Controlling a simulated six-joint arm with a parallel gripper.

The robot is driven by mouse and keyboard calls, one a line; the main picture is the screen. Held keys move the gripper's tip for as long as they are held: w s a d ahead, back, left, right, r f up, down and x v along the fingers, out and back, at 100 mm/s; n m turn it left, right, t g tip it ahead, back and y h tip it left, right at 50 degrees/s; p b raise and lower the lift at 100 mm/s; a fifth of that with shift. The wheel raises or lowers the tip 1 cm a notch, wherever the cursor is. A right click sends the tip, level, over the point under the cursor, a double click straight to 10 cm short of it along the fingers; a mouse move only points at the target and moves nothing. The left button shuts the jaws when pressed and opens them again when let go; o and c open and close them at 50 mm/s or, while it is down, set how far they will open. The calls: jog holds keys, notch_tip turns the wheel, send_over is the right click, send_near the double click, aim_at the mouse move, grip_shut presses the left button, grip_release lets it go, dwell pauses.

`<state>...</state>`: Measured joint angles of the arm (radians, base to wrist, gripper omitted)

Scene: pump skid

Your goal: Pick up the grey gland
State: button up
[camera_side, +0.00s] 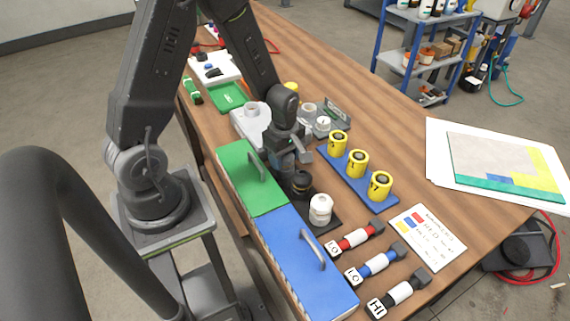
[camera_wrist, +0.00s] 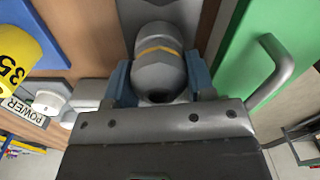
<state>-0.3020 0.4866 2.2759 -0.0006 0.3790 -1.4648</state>
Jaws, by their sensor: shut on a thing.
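The grey gland (camera_wrist: 158,72), a rounded grey body with a yellow band, sits between the two blue-grey fingertips of my gripper (camera_wrist: 160,82) in the wrist view. The fingers press on it from both sides. In the side view my gripper (camera_side: 291,160) points down beside the green lid, just behind a dark round piece (camera_side: 302,183). I cannot make out the gland there; the gripper hides it. Whether it is clear of the surface below cannot be told.
A green lid (camera_side: 246,181) and a blue lid (camera_side: 303,262), both with raised handles, lie close by. Yellow numbered cups (camera_side: 357,163) stand on a blue strip to the right. Coloured handles (camera_side: 357,238) lie near the front edge.

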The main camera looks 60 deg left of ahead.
jog(key=shift+r, duration=0.1)
jog(key=shift+c, duration=0.4)
notch_tip(320, 180, up, 4)
jog(key=shift+w+f, duration=0.1)
jog(key=shift+f, duration=0.1)
jog(key=s+a+r, duration=0.7)
jog(key=a, duration=0.2)
jog(key=shift+s, duration=0.3)
jog(key=shift+r, duration=0.1)
jog(key=w+a+r, duration=0.2)
jog(key=w+a, duration=0.6)
jog(key=a, duration=0.6)
jog(key=shift+w+f, duration=0.2)
jog(key=shift+f, duration=2.25)
jog(key=shift+f, duration=1.75)
